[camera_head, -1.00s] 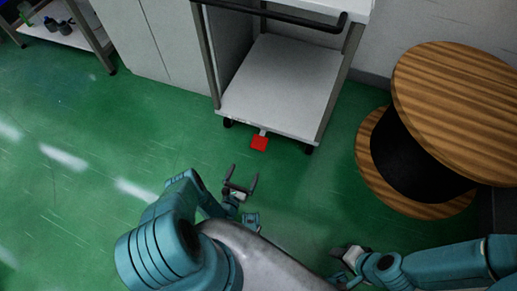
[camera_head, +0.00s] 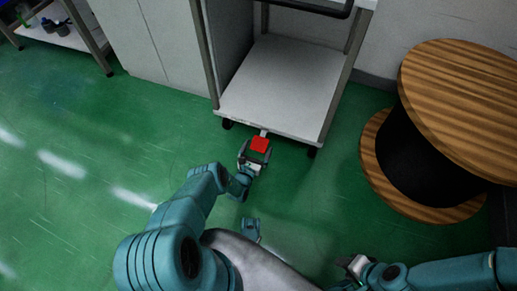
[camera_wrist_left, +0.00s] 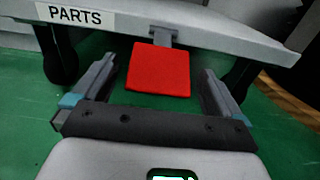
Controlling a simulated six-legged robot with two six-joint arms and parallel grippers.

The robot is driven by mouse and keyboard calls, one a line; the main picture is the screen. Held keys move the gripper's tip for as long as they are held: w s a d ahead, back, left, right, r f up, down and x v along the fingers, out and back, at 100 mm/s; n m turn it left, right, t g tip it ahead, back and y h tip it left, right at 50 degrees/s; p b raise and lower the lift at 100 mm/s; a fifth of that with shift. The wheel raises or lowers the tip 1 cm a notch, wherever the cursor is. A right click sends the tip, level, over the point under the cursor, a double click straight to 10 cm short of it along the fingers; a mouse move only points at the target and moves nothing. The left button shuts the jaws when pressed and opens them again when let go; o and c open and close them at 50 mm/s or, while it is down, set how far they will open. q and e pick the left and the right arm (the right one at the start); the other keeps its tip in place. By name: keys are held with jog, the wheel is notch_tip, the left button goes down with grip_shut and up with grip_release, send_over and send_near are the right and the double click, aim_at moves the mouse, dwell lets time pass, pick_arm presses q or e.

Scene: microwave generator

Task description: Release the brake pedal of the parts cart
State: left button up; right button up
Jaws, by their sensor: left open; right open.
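The parts cart (camera_head: 280,88) is a grey shelf cart on dark casters, with a dark handle bar at the top. Its red square brake pedal (camera_head: 259,145) sticks out from under the near edge of the lower shelf. In the left wrist view the red pedal (camera_wrist_left: 159,69) hangs on a grey bracket under the edge labelled PARTS. My left gripper (camera_head: 257,150) is open at the pedal. Its fingers (camera_wrist_left: 157,83) stand on either side of the pedal, with gaps at both sides. My right gripper (camera_head: 352,265) is open and empty at the bottom right, away from the cart.
A large wooden cable spool (camera_head: 430,130) stands to the right of the cart. A grey cabinet (camera_head: 150,45) is to the left. A workbench (camera_head: 70,35) is at the far left. The green floor (camera_head: 90,170) at left is clear.

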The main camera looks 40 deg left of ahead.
pick_arm(q)
jog(key=shift+x, duration=0.75)
